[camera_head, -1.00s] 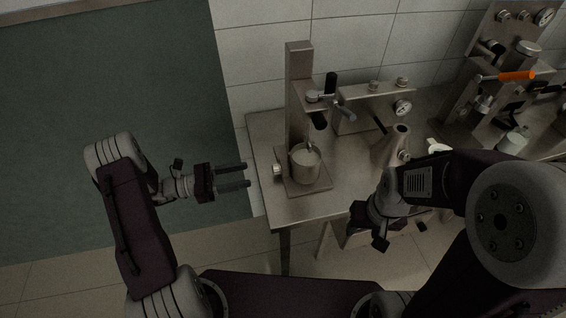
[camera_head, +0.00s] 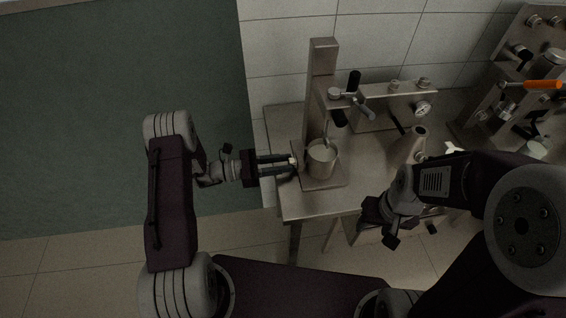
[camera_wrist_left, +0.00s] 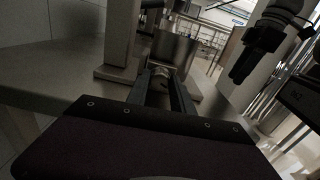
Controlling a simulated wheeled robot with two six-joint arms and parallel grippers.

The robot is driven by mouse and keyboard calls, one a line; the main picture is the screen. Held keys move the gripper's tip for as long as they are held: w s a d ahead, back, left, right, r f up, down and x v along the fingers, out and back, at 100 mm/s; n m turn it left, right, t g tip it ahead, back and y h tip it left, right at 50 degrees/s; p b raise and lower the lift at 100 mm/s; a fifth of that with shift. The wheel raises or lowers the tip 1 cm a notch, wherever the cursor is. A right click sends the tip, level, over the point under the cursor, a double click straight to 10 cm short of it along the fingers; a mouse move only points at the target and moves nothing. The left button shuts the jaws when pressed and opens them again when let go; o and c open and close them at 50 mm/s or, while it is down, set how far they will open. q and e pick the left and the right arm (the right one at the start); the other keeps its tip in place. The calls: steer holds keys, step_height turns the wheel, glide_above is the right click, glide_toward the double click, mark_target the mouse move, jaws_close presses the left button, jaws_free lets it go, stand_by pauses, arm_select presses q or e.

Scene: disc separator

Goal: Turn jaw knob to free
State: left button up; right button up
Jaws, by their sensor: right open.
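The jaw knob (camera_head: 293,160) is a small pale cylinder on the left side of the steel stand, beside the steel cup (camera_head: 321,160). My left gripper (camera_head: 291,163) reaches in from the left with one finger on either side of it. The left wrist view also shows the knob (camera_wrist_left: 160,72) between the two finger ends, in front of the cup (camera_wrist_left: 173,50). Whether the fingers press on it cannot be told. My right gripper (camera_head: 377,223) is open and empty near the table's front edge, to the right of the stand.
The stand's column (camera_head: 321,85) rises behind the cup, with a black-handled lever (camera_head: 353,82) on its arm. A panel with a gauge (camera_head: 422,108) and a steel cone-shaped vessel (camera_head: 408,148) stand to the right. The table's left front (camera_head: 292,207) is clear.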

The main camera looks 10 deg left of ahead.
arm_select(q)
jaws_close()
steer(key=m, duration=0.1)
steer(key=m+b, duration=0.1)
steer(key=shift+f+m+b, duration=0.2)
steer(key=shift+m+b, duration=0.65)
steer(key=shift+m, duration=0.65)
steer(key=shift+r+m, duration=0.2)
steer(key=shift+m, duration=0.2)
steer(key=o, duration=0.9)
jaws_free()
steer(key=shift+s, duration=0.1)
steer(key=shift+a, duration=0.1)
